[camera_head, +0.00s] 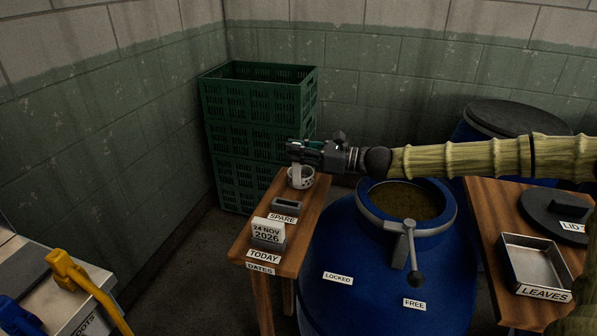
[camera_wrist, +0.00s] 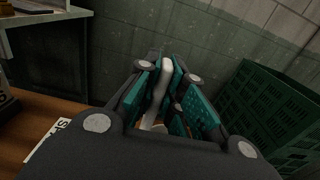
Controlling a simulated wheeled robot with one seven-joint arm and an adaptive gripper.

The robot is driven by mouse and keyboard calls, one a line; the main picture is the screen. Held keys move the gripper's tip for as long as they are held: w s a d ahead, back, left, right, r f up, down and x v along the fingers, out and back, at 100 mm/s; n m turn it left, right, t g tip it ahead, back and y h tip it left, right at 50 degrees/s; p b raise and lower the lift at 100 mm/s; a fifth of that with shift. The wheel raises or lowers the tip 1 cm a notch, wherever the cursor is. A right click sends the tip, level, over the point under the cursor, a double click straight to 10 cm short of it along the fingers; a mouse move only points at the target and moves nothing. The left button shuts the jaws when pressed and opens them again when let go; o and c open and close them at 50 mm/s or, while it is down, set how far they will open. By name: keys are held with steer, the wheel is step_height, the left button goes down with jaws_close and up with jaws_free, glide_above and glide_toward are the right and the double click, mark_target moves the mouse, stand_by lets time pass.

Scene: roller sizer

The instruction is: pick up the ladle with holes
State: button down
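The ladle with holes shows in the head view as a pale bowl with dark dots (camera_head: 301,179) at the far end of the narrow wooden table. A short pale piece of it rises toward my gripper (camera_head: 298,151), which is just above the bowl. In the wrist view the pale handle (camera_wrist: 160,84) runs between the teal-padded fingers of my gripper (camera_wrist: 170,72). The ladle's lower part is mostly hidden in the wrist view.
The narrow table (camera_head: 244,240) also holds a grey tray (camera_head: 286,204) and a date block (camera_head: 268,233). Green crates (camera_head: 258,110) stand behind it. A blue barrel (camera_head: 370,275) with a lever is to its right. A right table bears a metal tray (camera_head: 535,264).

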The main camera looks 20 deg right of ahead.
steer(key=shift+r, duration=0.1)
stand_by(0.3)
step_height(320, 180, up, 3)
steer(key=shift+r, duration=0.1)
steer(key=s+d+p, duration=0.1)
steer(key=s+d, duration=0.1)
steer(key=s, duration=0.5)
steer(key=s+d+r+p, duration=0.1)
steer(key=s+d+p, duration=0.1)
steer(key=s, duration=0.6)
steer(key=shift+s+d+r, duration=0.15)
steer(key=shift+d+r, duration=0.15)
